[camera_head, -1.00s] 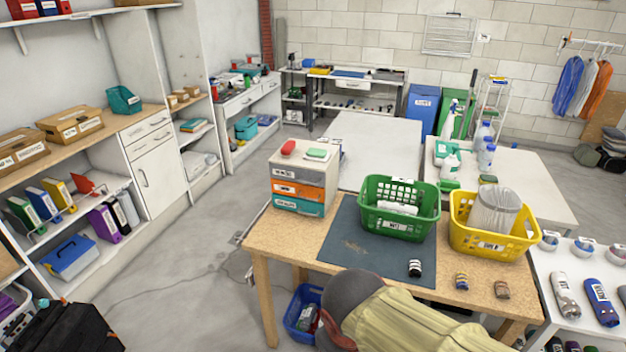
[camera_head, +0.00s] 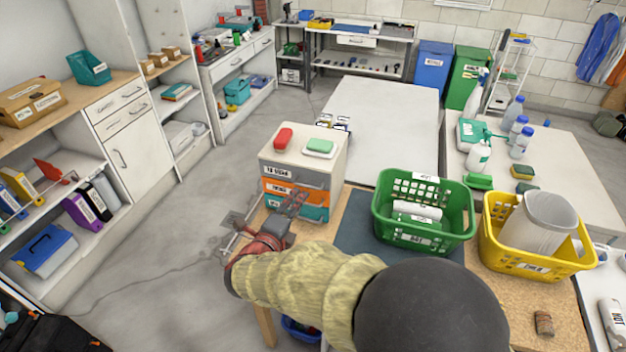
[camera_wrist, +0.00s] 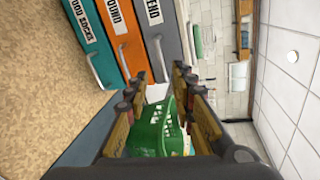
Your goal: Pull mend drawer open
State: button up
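A small drawer unit (camera_head: 335,160) stands on the wooden table. Its grey top drawer (camera_head: 290,174) has a partly readable label ending in "END" in the wrist view (camera_wrist: 167,35). An orange drawer (camera_wrist: 117,25) and a teal drawer (camera_wrist: 84,32) lie below it. All three look shut, with pale bar handles. My gripper (camera_head: 297,203) is in front of the unit's lower front in the head view, partly covering the orange and teal drawers. In the wrist view my gripper (camera_wrist: 158,88) is open and empty, its fingers near the grey drawer's handle (camera_wrist: 160,58), apparently not around it.
A red item (camera_head: 283,138) and a green-topped item (camera_head: 319,147) lie on the unit. A green basket (camera_head: 425,245) and a yellow basket (camera_head: 530,262) stand on the table to the right. Open floor (camera_head: 175,260) lies left of the table.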

jog(key=w+d+f+n+b, duration=0.1)
jog(key=w+d+n+b, duration=0.1)
jog(key=w, duration=0.5)
jog(key=shift+d+f+b, duration=0.2)
jog(key=shift+d+b, duration=0.15)
jog(key=shift+b, duration=0.2)
jog(key=c, duration=0.4)
grip_shut()
jog(key=shift+s, duration=0.1)
